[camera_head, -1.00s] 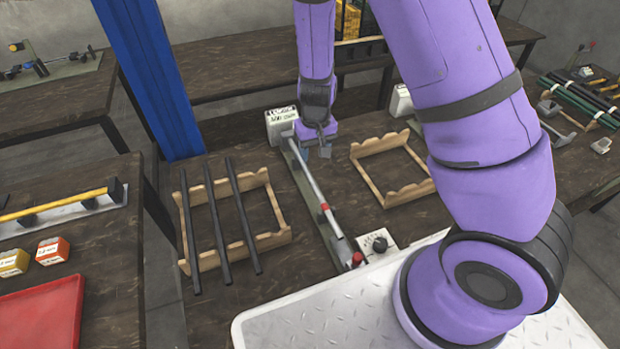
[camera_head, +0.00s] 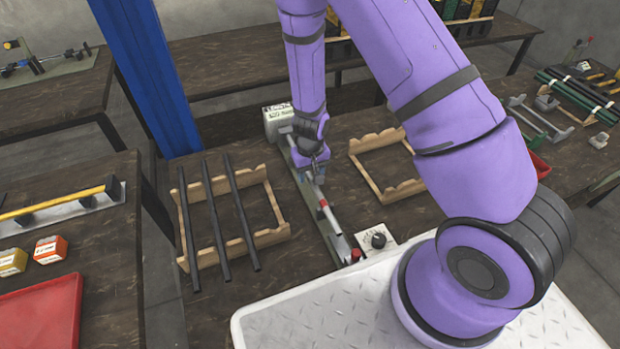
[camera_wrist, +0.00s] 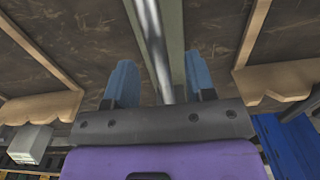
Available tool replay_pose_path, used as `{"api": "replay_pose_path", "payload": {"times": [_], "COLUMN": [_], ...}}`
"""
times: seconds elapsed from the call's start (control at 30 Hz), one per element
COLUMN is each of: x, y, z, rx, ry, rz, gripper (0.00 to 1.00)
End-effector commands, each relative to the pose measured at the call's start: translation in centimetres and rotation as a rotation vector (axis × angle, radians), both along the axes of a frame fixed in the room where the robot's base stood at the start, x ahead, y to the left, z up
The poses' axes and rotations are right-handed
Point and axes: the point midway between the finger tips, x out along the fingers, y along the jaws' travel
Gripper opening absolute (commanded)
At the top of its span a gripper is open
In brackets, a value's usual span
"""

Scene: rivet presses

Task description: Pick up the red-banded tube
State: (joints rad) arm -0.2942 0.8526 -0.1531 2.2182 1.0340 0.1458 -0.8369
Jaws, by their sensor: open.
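The red-banded tube (camera_head: 328,213) is a grey metal tube with a red band near its front end. It lies along a narrow grey-green press base between two wooden racks. My gripper (camera_head: 316,173) is over the tube's middle in the head view, which hides part of the tube. In the wrist view, my gripper (camera_wrist: 148,85) is open, with a blue fingertip on each side of the tube (camera_wrist: 152,40). The tube runs between the fingers. I cannot tell whether either finger touches it.
The left wooden rack (camera_head: 265,238) holds several dark rods. The right wooden rack (camera_head: 400,190) is empty. A labelled white box (camera_head: 277,118) stands at the base's far end. A dial box (camera_head: 377,239) and a red button (camera_head: 356,255) are at the near end.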

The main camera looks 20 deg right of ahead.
Motion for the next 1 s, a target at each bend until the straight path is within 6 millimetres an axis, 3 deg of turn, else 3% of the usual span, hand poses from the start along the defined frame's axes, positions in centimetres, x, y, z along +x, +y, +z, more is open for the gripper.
{"api": "replay_pose_path", "payload": {"times": [0.13, 0.37, 0.6, 1.0], "x": [0.02, 0.03, 0.02, 0.08], "y": [-0.02, 0.0, 0.0, 0.04], "z": [-1.02, -1.1, -1.08, -0.68], "rx": [0.0, 0.0, 0.0, 0.001], "ry": [0.0, -0.001, 0.0, -0.002], "rz": [-0.002, -0.001, -0.001, 0.0], "gripper": [0.5, 0.5, 0.0, 0.0]}}
